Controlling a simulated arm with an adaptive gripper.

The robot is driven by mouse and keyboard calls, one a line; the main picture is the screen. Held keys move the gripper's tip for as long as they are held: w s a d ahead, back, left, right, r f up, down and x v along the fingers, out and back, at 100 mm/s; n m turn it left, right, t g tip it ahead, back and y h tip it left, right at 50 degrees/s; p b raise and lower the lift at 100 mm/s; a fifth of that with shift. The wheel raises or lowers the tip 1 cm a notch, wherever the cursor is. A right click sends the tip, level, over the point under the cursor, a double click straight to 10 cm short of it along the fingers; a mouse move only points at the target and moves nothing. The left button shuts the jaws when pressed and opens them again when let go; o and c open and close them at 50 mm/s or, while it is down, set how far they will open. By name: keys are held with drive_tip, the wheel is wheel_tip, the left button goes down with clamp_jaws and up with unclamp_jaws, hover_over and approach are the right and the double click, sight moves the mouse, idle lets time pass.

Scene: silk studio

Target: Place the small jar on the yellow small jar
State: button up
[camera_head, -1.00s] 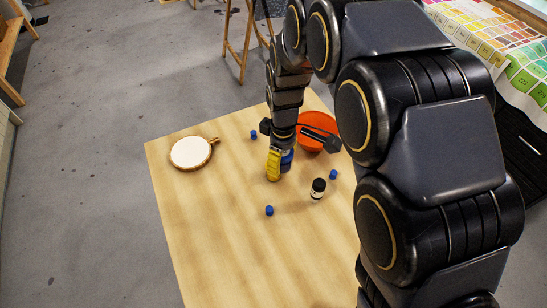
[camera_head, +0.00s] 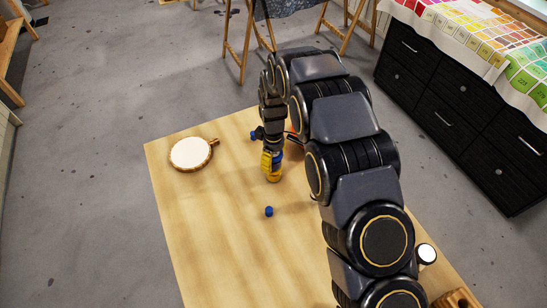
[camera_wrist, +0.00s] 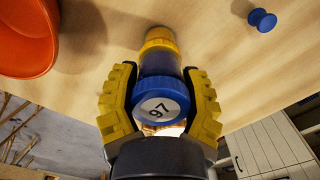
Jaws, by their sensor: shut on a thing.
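My gripper (camera_head: 272,158) is over the right part of the wooden table. In the wrist view, its yellow fingers (camera_wrist: 160,105) are shut around a small blue jar (camera_wrist: 159,88), whose end is marked 97. The blue jar also shows between the fingers in the head view (camera_head: 279,157). The yellow small jar (camera_wrist: 159,38) lies in line just beyond the blue jar in the wrist view. In the head view the yellow small jar (camera_head: 274,177) is directly below my gripper. I cannot tell whether the jars touch.
The table (camera_head: 215,235) is mostly bare on the left. A round white-topped wooden piece (camera_head: 190,153) lies at back left. Blue spools (camera_head: 269,211) stand near the jars. An orange bowl (camera_wrist: 25,40) is close by, mostly hidden by my arm in the head view.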

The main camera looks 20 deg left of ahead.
drive_tip(key=o, duration=1.1)
drive_tip(key=shift+f, duration=0.1)
wheel_tip(320, 180, up, 12)
drive_tip(key=shift+r, duration=0.2)
